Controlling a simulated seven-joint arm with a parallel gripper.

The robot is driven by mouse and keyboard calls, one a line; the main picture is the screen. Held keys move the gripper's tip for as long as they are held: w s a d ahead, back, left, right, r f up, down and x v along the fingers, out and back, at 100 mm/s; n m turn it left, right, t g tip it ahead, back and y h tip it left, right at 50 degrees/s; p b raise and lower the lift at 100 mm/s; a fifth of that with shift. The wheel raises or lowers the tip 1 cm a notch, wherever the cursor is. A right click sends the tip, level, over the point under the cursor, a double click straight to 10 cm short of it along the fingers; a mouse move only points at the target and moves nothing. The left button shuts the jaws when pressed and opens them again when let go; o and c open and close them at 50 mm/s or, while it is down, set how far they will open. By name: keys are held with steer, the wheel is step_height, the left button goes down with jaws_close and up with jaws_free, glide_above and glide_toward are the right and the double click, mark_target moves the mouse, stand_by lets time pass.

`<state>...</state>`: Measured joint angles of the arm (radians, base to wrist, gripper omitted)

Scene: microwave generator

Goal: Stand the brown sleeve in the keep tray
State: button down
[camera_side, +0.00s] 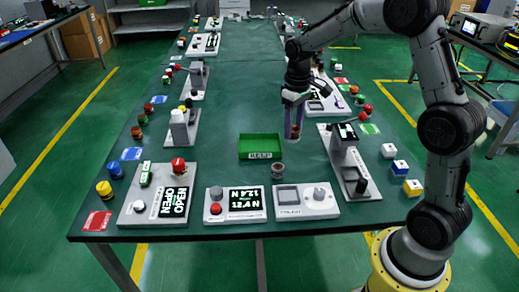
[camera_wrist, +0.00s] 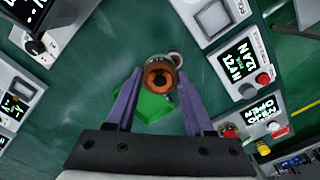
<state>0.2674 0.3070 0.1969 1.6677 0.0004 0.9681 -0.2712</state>
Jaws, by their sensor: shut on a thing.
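My gripper (camera_side: 293,130) is shut on the brown sleeve (camera_side: 295,131), held upright between its purple fingers above the table. In the wrist view, the sleeve (camera_wrist: 160,76) shows end-on as a brown ring with a dark hole, between the fingertips of my gripper (camera_wrist: 159,82). The green tray (camera_side: 245,155) sits on the table to the left of and nearer than my gripper in the side view; its label is too small to read surely. In the wrist view, the tray (camera_wrist: 152,107) lies below the sleeve and is partly hidden by it and the fingers.
A small grey round part (camera_side: 278,169) stands just in front of the tray. A lever press (camera_side: 345,160) stands to the right. Bare table lies left of the tray.

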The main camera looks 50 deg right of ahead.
steer(key=shift+w+d, duration=0.1)
steer(key=shift+d, duration=0.4)
steer(key=w+d+f, duration=0.1)
steer(key=w+f, duration=0.1)
steer(key=w, duration=0.2)
steer(key=w+d+f, duration=0.1)
steer(key=w+f, duration=0.2)
steer(key=w+d+f, duration=0.1)
steer(key=w+f, duration=0.2)
steer(key=w, duration=0.1)
steer(key=shift+w+d+f, duration=0.15)
steer(key=shift+w+d, duration=0.15)
steer(key=shift+w+d+f, duration=0.2)
steer(key=shift+w+f, duration=0.55)
steer(key=shift+f, duration=1.55)
steer(key=shift+f, duration=0.15)
steer(key=shift+c, duration=1.4)
jaws_free()
